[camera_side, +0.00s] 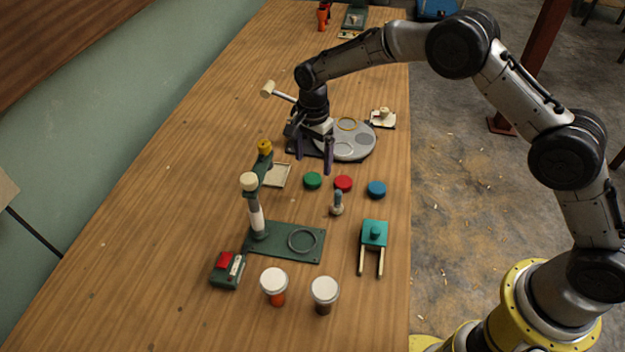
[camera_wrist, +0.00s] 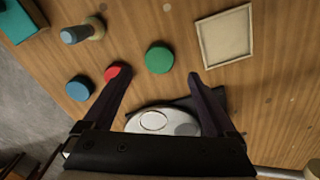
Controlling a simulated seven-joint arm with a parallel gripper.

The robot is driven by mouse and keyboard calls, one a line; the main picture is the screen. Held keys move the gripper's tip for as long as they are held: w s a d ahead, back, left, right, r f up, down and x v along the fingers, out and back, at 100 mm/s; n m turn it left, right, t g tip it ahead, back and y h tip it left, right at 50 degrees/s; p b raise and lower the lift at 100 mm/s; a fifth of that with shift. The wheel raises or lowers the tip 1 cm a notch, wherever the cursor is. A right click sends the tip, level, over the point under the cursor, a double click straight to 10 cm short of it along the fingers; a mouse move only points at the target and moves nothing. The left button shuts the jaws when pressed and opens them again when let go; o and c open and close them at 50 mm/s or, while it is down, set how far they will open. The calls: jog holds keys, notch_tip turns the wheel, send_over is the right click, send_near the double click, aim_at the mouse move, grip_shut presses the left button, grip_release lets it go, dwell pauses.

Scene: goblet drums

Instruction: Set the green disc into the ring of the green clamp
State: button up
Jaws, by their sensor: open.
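The green disc (camera_side: 312,181) lies flat on the wooden table, left of a red disc (camera_side: 343,184) and a blue disc (camera_side: 376,189). The green clamp (camera_side: 278,240) has a flat base plate, an upright post with a cream knob and an arm with a yellow knob. Its ring (camera_side: 302,240) lies on the plate and looks empty. My gripper (camera_side: 314,168) is open and empty, fingers down, above the table by the green disc. In the wrist view the green disc (camera_wrist: 159,59) shows just beyond the gap between my fingertips (camera_wrist: 160,75); my left finger partly covers the red disc (camera_wrist: 117,72).
A shallow square tray (camera_side: 277,174) lies left of the discs. A small peg (camera_side: 337,203) stands between discs and ring. A grey round plate (camera_side: 352,153) is behind my gripper. A teal stand (camera_side: 374,235), two white-lidded jars (camera_side: 274,285) (camera_side: 325,293) and a small box (camera_side: 227,272) are nearer the camera.

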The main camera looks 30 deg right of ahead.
aim_at(313, 178)
notch_tip(313, 178, down, 5)
jog(key=shift+s+a+f, duration=0.1)
jog(key=shift+s+a, duration=0.05)
grip_shut()
dwell(0.5)
